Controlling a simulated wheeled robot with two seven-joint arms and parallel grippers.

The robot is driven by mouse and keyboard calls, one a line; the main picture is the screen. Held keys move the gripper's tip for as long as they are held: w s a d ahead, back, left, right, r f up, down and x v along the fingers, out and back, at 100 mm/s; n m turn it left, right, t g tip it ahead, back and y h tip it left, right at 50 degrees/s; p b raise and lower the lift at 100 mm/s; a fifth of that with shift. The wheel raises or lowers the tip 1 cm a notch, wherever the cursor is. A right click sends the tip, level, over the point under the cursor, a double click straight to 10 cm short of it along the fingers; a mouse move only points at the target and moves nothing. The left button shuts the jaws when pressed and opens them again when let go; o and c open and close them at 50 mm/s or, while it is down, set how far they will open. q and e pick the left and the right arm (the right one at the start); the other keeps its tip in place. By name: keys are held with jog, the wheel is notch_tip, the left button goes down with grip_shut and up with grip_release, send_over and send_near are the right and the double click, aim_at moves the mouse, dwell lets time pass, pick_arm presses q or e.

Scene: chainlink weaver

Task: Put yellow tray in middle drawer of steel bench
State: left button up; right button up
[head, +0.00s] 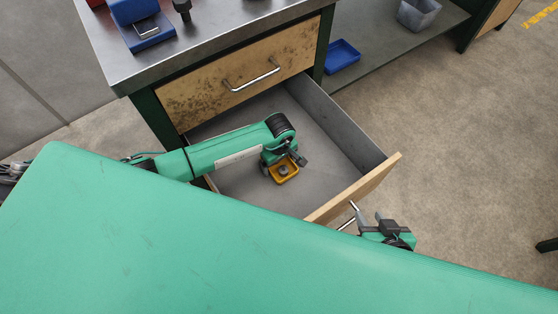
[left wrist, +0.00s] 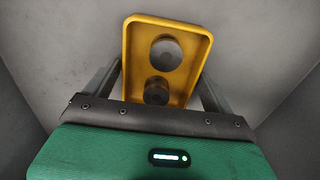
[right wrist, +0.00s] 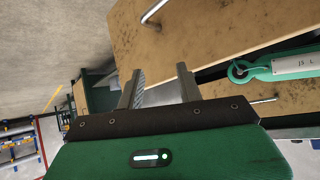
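The yellow tray (head: 285,178) is inside the open drawer (head: 318,128) of the steel bench (head: 215,38), below a shut upper drawer. In the left wrist view, the tray (left wrist: 134,50) holds two round grey shapes. My left gripper (head: 284,162) is directly over the tray, its fingers on either side of it and close to its edges. I cannot tell whether they press on it or whether it rests on the drawer floor. My right gripper (head: 370,222) is open and empty, just outside the drawer front near its handle (head: 348,217); its fingers also show in the right wrist view (right wrist: 160,85).
A blue tray (head: 342,57) and a grey bin (head: 418,14) sit on a low shelf to the right. A blue holder (head: 143,24) stands on the bench top. The drawer floor around the yellow tray is bare. Open floor lies to the right.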

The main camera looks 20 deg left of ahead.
aim_at(279, 166)
pick_arm(q)
jog(key=shift+o, duration=0.7)
jog(key=shift+r, duration=0.1)
notch_tip(279, 166, up, 12)
jog(key=p, duration=0.2)
pick_arm(e)
jog(key=d+g, duration=0.1)
jog(key=s+d+g+h, duration=0.1)
jog(key=d, duration=0.1)
jog(key=s+d+g, duration=0.1)
jog(key=shift+s+d+r+h, duration=0.25)
jog(key=shift+r+h, duration=0.1)
jog(key=shift+h, duration=0.05)
